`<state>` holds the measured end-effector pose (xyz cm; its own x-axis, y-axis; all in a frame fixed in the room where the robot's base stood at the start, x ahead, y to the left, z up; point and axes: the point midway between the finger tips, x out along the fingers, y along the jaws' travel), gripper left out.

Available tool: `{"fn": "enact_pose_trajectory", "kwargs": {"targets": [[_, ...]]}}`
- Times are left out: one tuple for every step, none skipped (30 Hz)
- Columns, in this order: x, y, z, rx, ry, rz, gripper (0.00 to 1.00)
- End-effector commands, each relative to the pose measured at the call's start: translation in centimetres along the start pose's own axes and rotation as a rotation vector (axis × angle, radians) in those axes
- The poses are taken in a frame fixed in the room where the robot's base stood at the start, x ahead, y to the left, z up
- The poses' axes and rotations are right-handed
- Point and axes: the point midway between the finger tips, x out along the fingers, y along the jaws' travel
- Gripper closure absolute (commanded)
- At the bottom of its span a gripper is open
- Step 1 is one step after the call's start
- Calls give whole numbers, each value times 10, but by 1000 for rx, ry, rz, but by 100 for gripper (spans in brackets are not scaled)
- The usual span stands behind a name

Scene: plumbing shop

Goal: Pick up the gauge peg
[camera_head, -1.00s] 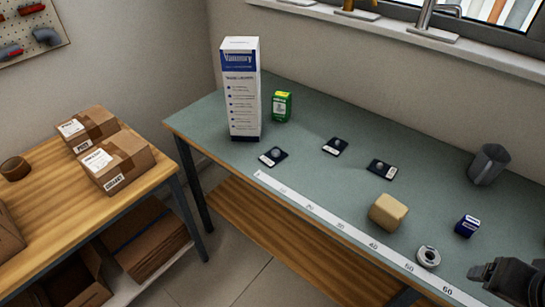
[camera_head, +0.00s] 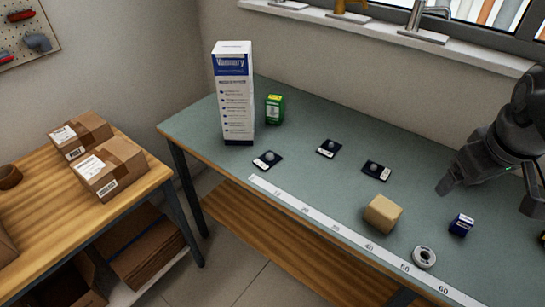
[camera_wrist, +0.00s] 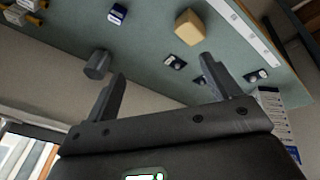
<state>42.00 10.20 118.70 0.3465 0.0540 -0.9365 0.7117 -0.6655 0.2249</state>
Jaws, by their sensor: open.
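No thing is clearly marked as the gauge peg. Small grey round pieces sit on three dark cards with white labels: a left card (camera_head: 267,160), a middle card (camera_head: 328,148) and a right card (camera_head: 376,170). The cards also show in the wrist view, the right one (camera_wrist: 174,62) between my fingertips in the picture and the left one (camera_wrist: 257,75) beyond the right finger. My gripper (camera_head: 490,195) is open and empty above the right part of the bench, to the right of the cards and apart from them. It also shows in the wrist view (camera_wrist: 162,70).
A tan block (camera_head: 382,213), a metal ring (camera_head: 424,257) and a blue box (camera_head: 461,224) stand near the ruler strip (camera_head: 330,222). A grey mug (camera_wrist: 97,64) is hidden in the head view. A tall white box (camera_head: 233,95) and green box (camera_head: 274,109) stand left.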

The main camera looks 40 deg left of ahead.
Motion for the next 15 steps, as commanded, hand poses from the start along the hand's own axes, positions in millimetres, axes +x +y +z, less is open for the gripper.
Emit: {"fn": "enact_pose_trajectory", "kwargs": {"targets": [[5, -1, -22, -86, -9, -18, 18], [7, -2, -34, -138, -12, -26, 18], [10, -4, -50, -208, -15, -37, 18], [13, -6, -62, -259, -18, -45, 18], [15, -8, -73, -310, -21, -54, 18], [20, -11, -89, -378, -23, -65, 18], [23, -14, -100, -430, -25, -73, 18], [26, -17, -112, -482, -26, -82, 18], [31, -22, -127, -550, -28, -94, 18], [35, -27, -138, -601, -28, -102, 18], [39, -31, -150, -652, -28, -111, 18], [45, -38, -164, -721, -29, -124, 18], [49, -44, -175, -772, -28, -133, 18], [54, -50, -186, -822, -27, -143, 18], [61, -58, -200, -889, -27, -156, 18]]}}
